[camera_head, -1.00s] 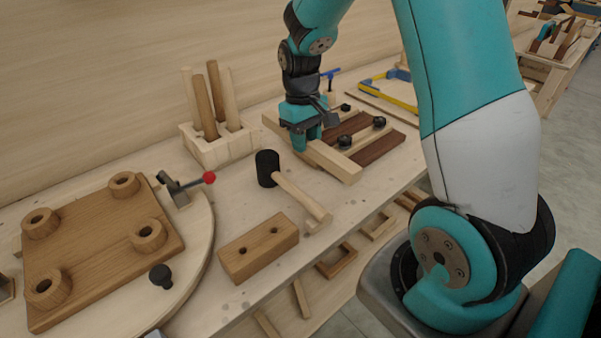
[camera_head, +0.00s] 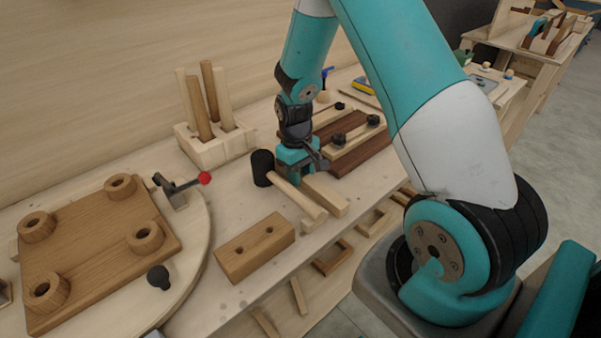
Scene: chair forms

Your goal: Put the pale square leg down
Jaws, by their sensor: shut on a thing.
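The pale square leg (camera_head: 328,197) is a light wooden bar with a square end. My gripper (camera_head: 296,174) is shut on it near its far end, pointing down. The leg lies between the mallet and the dark clamped boards, low over the bench. I cannot tell whether it touches the bench top. The gripper's fingers and the leg's far end are partly hidden by the gripper body and the mallet.
A mallet (camera_head: 262,168) with a black head lies just left of the gripper. Clamped boards (camera_head: 362,155) lie to the right. A leg holder (camera_head: 214,147) stands behind left. A drilled block (camera_head: 254,248) is in front. A wooden seat (camera_head: 95,250) rests on a round turntable at left.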

